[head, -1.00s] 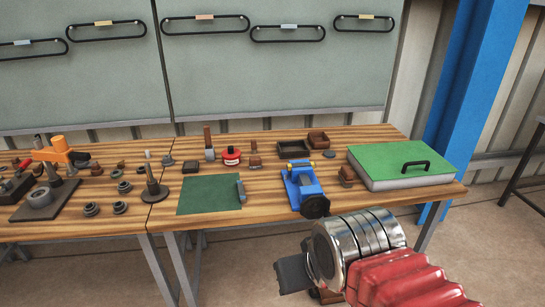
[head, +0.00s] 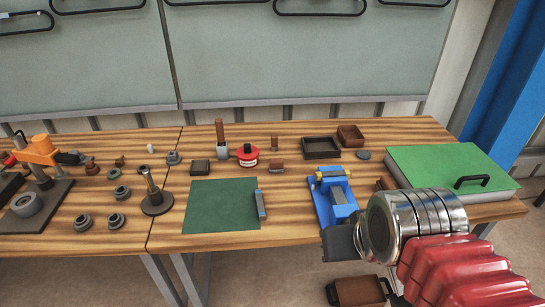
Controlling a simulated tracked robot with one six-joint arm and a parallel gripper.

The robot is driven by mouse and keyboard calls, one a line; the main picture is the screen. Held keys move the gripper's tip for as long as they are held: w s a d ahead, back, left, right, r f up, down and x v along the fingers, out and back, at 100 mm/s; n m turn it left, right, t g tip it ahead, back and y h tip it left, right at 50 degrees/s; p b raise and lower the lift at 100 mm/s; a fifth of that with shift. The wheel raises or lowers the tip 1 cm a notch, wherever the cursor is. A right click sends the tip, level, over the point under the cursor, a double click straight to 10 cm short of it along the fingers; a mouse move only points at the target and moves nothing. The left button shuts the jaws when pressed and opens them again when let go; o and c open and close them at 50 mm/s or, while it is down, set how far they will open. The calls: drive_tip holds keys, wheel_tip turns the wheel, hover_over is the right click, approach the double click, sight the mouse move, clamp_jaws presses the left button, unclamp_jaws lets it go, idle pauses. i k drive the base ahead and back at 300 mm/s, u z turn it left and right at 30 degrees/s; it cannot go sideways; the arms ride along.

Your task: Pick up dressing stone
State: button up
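A slim grey bar (head: 261,204), which looks like the dressing stone, lies on the right edge of the green mat (head: 215,208) on the wooden bench. My gripper (head: 338,243) is the dark piece at the end of my silver and red arm. It is to the right of the bar and nearer to me, in front of the blue vise, and well apart from the bar. I cannot see its fingers separately, and nothing shows held in it.
The blue vise (head: 336,198) stands right of the mat, partly hidden by my gripper. A green-topped case (head: 452,172) is at the right. A red round pot (head: 248,154), a brush and small trays stand behind. A stand (head: 154,196) is left of the mat.

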sight(276, 165)
drive_tip(key=u, duration=0.5)
drive_tip(key=i, duration=0.85)
drive_tip(key=u, duration=0.7)
